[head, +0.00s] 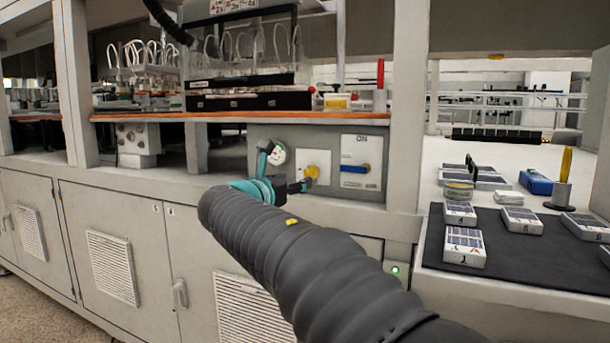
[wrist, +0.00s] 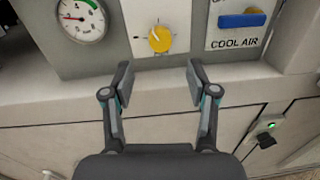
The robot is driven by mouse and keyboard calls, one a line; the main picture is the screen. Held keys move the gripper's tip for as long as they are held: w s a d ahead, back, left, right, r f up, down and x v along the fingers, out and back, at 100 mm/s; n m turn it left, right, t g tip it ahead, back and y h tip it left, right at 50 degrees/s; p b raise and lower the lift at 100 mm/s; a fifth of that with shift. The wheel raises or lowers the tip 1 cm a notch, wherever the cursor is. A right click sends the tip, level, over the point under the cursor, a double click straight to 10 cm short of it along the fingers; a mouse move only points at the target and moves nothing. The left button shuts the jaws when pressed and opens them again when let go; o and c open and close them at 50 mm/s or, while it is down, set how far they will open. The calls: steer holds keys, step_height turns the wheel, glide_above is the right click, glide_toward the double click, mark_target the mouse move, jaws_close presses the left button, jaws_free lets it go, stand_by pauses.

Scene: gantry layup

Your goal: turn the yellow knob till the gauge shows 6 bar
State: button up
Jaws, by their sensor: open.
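The yellow knob (wrist: 159,39) sits on a white plate on a grey panel, with a pale pointer mark on its face. It also shows in the head view (head: 312,172), just beyond my gripper. The round gauge (wrist: 82,17) is to the left of the knob, with a green arc and a red needle pointing left; its numbers are too small to read. In the head view the gauge (head: 278,154) is partly covered by my arm. My gripper (wrist: 159,75) is open and empty, its two fingers below the knob in the wrist view and apart from it.
A blue handle (wrist: 242,19) labelled COOL AIR is on the panel right of the knob. A ledge (wrist: 60,106) runs below the panel. A green-lit switch (wrist: 270,126) is lower right. A dark mat (head: 500,262) with several boxes lies at right.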

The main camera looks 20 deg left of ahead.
mark_target(309, 174)
steer(key=w, duration=0.4)
steer(key=w+d+p, duration=0.1)
steer(key=w, duration=0.1)
steer(key=shift+w, duration=0.4)
steer(key=shift+c, duration=0.2)
jaws_close()
